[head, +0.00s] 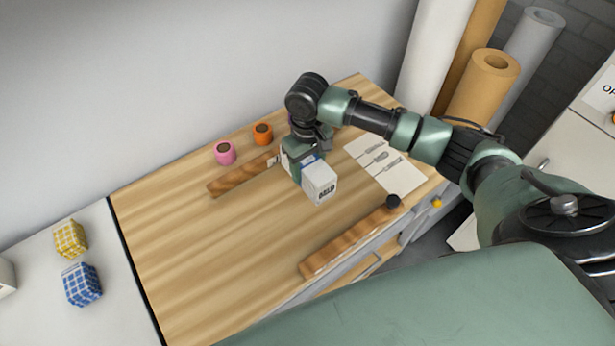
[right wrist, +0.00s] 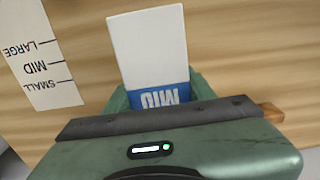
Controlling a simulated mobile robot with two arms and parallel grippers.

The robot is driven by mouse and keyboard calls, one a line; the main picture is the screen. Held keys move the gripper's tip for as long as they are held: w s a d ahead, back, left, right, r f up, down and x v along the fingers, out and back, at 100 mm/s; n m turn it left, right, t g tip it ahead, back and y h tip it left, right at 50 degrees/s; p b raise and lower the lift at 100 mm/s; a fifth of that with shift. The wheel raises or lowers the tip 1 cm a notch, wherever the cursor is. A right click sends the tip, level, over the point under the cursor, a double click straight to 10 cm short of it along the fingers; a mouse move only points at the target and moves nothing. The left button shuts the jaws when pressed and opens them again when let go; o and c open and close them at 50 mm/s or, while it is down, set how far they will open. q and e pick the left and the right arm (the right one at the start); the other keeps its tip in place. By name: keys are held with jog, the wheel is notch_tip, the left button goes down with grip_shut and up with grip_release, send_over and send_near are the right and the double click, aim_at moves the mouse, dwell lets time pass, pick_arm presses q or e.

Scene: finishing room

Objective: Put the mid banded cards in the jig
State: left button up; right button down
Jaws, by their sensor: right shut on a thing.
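My right gripper (head: 300,160) is shut on a white pack of cards (head: 320,184) with a blue band, over the middle of the wooden bench. In the right wrist view the blue band (right wrist: 161,98) reads MID, and the white face (right wrist: 147,48) points away from the gripper. The pack has dark print on its end in the head view. I cannot tell whether it touches the bench. Two wooden rails lie on the bench, one at the back (head: 235,178) and one along the front edge (head: 345,245); I cannot tell whether they form the jig. My left gripper is not in view.
A white sheet (head: 402,178) lies right of the gripper; its lines read LARGE, MID, SMALL in the right wrist view (right wrist: 40,62). Pink (head: 225,153) and orange (head: 263,134) rolls stand at the back. Yellow (head: 70,239) and blue (head: 82,284) checked packs sit left. The bench's left part is clear.

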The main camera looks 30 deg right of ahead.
jog(key=shift+w+f, duration=0.1)
jog(key=shift+f, duration=2.55)
jog(key=shift+f, duration=0.15)
jog(key=c, duration=0.5)
grip_release()
notch_tip(320, 180, up, 12)
jog(key=shift+r+b, duration=0.15)
jog(key=shift+b, duration=0.25)
